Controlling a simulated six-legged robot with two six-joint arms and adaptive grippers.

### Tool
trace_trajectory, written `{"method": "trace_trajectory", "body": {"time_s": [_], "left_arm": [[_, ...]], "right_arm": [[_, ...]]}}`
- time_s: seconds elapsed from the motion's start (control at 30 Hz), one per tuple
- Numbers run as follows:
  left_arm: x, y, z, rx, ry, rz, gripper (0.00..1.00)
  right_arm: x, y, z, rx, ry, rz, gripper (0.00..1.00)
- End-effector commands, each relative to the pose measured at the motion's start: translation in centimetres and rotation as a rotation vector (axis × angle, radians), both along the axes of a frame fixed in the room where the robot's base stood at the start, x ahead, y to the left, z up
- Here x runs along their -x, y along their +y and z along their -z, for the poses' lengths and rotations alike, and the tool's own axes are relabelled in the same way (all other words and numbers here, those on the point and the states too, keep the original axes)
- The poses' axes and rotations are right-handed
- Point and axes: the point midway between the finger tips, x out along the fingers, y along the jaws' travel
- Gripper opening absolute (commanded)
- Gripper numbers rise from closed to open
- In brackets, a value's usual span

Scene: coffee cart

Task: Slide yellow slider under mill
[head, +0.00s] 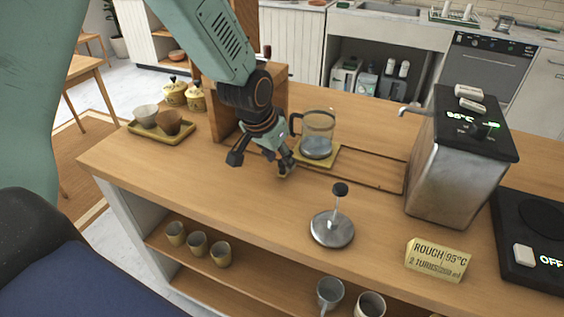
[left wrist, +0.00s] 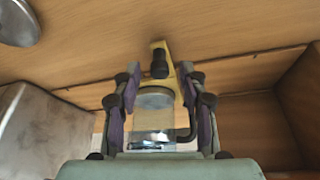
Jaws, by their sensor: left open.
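The yellow slider (head: 331,157) lies on the counter at the left part of a dark-edged track, with a glass carafe (head: 318,128) standing on it. A wooden housing (head: 280,92), which looks like the mill, stands to its left, partly hidden by my arm. My left gripper (head: 262,163) is open, low over the counter at the slider's near left end. In the left wrist view, the slider (left wrist: 163,48) and its black knob (left wrist: 159,66) appear between the spread fingers of the gripper (left wrist: 160,82). Contact with the knob cannot be told. My right gripper is out of view.
A plunger lid (head: 332,229) sits in front, beside a sign (head: 438,260). A tray with cups (head: 160,137) and yellow jars (head: 174,92) are at the left. The track (head: 375,170) between carafe and kettle is clear.

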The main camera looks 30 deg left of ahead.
Motion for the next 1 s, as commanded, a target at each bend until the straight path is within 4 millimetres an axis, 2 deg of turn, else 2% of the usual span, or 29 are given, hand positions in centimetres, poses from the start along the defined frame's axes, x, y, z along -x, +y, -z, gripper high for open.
{"method": "trace_trajectory", "body": {"time_s": [0.03, 0.2, 0.57, 1.0], "left_arm": [[-0.3, 0.0, 0.8, -0.001, -0.001, 0.0, 0.43], [-0.9, -0.2, 1.8, 0.0, -0.002, 0.0, 0.43], [-1.3, -0.2, 2.0, -0.001, -0.002, 0.001, 0.42], [-1.2, -0.2, 2.0, -0.001, -0.002, 0.001, 0.04]], "right_arm": [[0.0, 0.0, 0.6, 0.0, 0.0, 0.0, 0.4], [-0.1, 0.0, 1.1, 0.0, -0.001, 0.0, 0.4], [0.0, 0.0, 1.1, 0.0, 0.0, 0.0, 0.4], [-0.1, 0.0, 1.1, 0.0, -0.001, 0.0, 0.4]]}}
